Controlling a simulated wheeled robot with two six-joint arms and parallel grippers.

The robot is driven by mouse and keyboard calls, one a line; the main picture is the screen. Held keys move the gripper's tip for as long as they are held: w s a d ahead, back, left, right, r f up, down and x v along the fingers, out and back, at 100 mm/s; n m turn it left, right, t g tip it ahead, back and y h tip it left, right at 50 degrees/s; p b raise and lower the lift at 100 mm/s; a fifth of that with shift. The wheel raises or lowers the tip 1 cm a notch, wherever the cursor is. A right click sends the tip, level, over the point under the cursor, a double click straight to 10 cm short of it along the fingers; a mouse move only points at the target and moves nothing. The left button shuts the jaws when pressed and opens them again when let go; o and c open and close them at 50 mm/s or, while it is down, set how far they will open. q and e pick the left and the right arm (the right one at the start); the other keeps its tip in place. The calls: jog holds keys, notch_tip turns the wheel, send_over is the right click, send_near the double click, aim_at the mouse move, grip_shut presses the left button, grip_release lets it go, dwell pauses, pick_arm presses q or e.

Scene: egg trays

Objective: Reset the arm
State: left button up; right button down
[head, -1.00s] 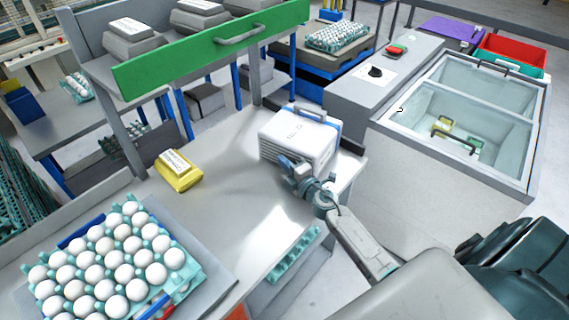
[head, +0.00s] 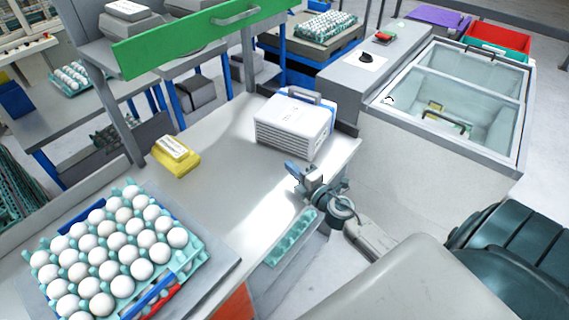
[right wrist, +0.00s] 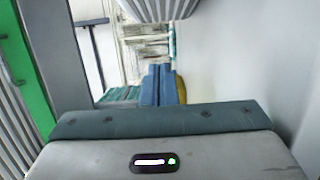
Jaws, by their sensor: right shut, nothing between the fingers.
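My right gripper (head: 297,175) is over the right front edge of the grey table (head: 225,195) in the head view. Its blue fingers (right wrist: 160,88) are together and empty in the right wrist view. A white case with a handle (head: 295,127) stands on the table just behind the gripper, with a gap between them. My left gripper is not in view.
A tray of white eggs (head: 192,260) sits at the table's front left. A yellow box (head: 176,156) lies behind it. A green-fronted shelf (head: 190,42) overhangs the back. A glass-topped chest (head: 522,160) stands at the right. The table's middle is clear.

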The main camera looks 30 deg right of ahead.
jog(key=shift+s+d+f, duration=0.1)
jog(key=shift+s+d, duration=0.05)
jog(key=shift+s, duration=0.2)
